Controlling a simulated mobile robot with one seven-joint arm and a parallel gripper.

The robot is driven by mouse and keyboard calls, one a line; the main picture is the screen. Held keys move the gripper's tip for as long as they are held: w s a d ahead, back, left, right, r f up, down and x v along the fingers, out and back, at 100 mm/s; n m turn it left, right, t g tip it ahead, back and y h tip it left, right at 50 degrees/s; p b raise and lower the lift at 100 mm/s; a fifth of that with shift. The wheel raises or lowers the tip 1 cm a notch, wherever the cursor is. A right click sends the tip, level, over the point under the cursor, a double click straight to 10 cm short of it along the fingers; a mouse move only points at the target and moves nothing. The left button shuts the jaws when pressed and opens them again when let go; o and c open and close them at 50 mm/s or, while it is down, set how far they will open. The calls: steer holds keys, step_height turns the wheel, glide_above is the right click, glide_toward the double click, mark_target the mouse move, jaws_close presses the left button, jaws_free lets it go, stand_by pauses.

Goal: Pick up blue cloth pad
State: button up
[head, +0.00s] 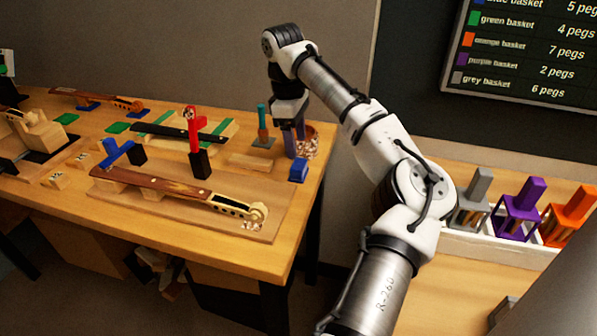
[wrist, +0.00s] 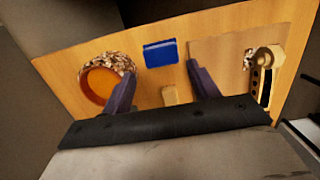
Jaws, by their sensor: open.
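The blue cloth pad (head: 299,170) lies near the right edge of the wooden table. It looks like a small, thick blue block. In the wrist view the blue pad (wrist: 160,52) shows as a flat rectangle beyond the fingertips, in line with the gap between them. My gripper (head: 294,148) hangs fingers-down just behind the pad in the head view, beside a bowl.
An orange bowl with wood shavings (wrist: 98,85) sits close to the left finger in the wrist view. A teal-handled tool (head: 262,122) stands left of my gripper. A violin neck (head: 165,184) lies on a board in front. Coloured baskets (head: 516,210) stand at right.

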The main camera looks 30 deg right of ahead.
mark_target(299, 163)
steer(key=f, duration=0.5)
steer(key=f+p, duration=0.1)
steer(key=f, duration=0.1)
steer(key=shift+s+d+f, duration=0.2)
steer(key=shift+s, duration=0.15)
steer(key=c, duration=0.6)
steer(key=shift+r, duration=0.1)
step_height(299, 163, up, 20)
steer(key=shift+f+p, duration=0.1)
steer(key=shift+p, duration=0.65)
